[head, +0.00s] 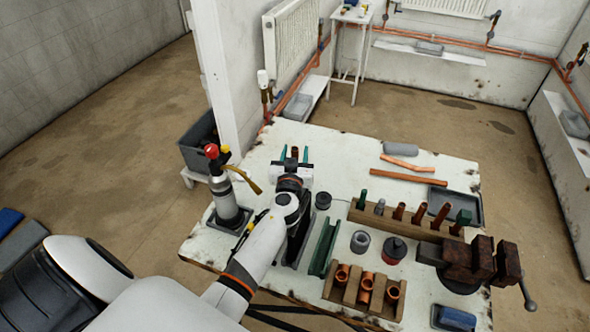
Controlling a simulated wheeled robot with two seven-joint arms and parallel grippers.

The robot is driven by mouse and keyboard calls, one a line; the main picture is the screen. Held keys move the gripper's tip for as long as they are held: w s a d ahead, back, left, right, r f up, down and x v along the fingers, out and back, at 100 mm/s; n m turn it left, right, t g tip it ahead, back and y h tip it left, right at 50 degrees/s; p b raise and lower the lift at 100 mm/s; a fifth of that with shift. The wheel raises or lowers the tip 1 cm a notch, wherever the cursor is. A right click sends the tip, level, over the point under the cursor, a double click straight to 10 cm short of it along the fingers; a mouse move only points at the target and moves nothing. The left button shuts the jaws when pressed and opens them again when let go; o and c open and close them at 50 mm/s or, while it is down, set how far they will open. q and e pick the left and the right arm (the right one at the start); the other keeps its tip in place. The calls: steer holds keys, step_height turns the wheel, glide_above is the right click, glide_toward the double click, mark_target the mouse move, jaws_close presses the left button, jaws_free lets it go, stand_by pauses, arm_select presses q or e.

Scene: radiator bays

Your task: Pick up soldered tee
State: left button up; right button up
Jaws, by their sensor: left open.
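My left gripper (294,154) is open above the far left part of the white worktable (340,148). Its two teal fingers point away from me. A small dark copper piece (294,151) shows between the fingertips; it may be the soldered tee, but its shape is too small to tell. Whether the fingers touch it cannot be told. Several copper fittings (366,286) stand in a wooden holder at the table's near edge; I cannot tell whether one is a soldered tee. My right gripper is not in view.
A gas torch (224,190) stands left of my arm. A wooden rack (408,221) with upright tools, a green channel (324,247) and a vise (470,262) fill the near right. Copper pipe (408,177) lies at the back right. The table's back middle is clear.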

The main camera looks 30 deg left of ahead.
arm_select(q)
steer(key=shift+s, duration=0.15)
steer(key=shift+c, duration=1.2)
jaws_close()
